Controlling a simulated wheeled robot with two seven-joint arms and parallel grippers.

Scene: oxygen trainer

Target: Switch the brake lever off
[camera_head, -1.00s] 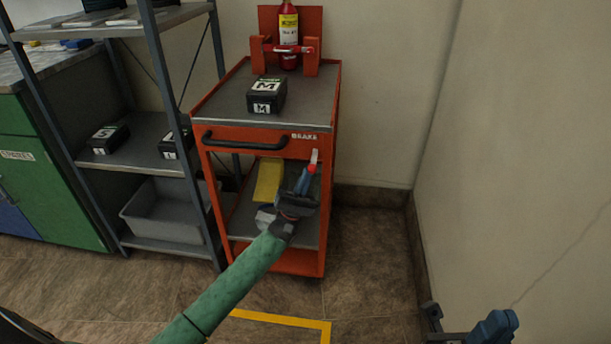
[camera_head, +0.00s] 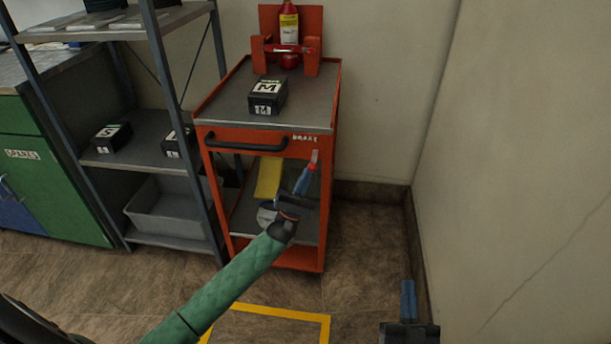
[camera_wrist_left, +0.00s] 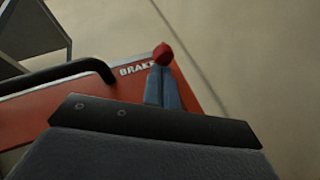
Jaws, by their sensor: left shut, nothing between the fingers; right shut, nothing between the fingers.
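The orange-red cart (camera_head: 262,138) has a white BRAKE label (camera_head: 305,139) at the right of its front panel. The brake lever (camera_head: 314,158), with a red tip, shows just below the label. In the left wrist view its red knob (camera_wrist_left: 163,54) appears right at the fingertips. My left gripper (camera_head: 309,168), with blue fingers, is shut and empty, its tips at the lever; I cannot tell whether they touch it. The fingers hide the lever's lower part. My right gripper (camera_head: 408,284) is shut and empty, low at the right, away from the cart.
A black handle (camera_head: 245,146) crosses the cart front left of the lever. A black box marked M (camera_head: 267,97) and a red bottle (camera_head: 289,25) are on top. A grey shelf rack (camera_head: 150,152) stands left; a bare wall (camera_head: 530,150) bounds the right.

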